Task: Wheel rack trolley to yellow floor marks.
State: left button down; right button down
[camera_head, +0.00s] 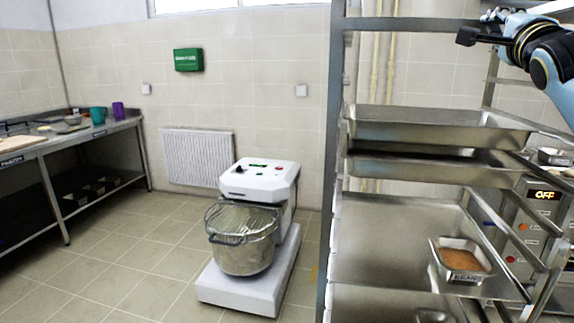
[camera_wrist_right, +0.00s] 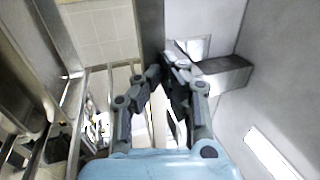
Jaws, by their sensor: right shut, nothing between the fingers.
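The metal rack trolley (camera_head: 333,170) fills the right side of the head view, close to me, with steel trays (camera_head: 430,128) on its runners. A lower tray holds a small tin of brown food (camera_head: 461,260). My right gripper (camera_head: 468,36) is shut and empty at the top of the trolley, by its upper rail. In the right wrist view its fingers (camera_wrist_right: 164,76) come together near a metal post; contact is unclear. My left gripper is out of view.
A white mixer with a wire-guarded bowl (camera_head: 243,240) stands on the floor left of the trolley. A steel worktable (camera_head: 67,141) runs along the left wall. A radiator (camera_head: 197,157) is on the back wall. Tiled floor (camera_head: 130,235) is clear between table and mixer.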

jog(key=w, duration=0.2)
jog(key=w+d+b, duration=0.1)
jog(key=w, duration=0.1)
jog(key=shift+r, duration=0.1)
jog(key=w, duration=0.1)
jog(key=w+b, duration=0.1)
jog(key=w, duration=0.1)
jog(key=w+b, duration=0.1)
jog(key=w, duration=0.1)
jog(key=shift+w+d, duration=0.15)
jog(key=shift+d, duration=0.25)
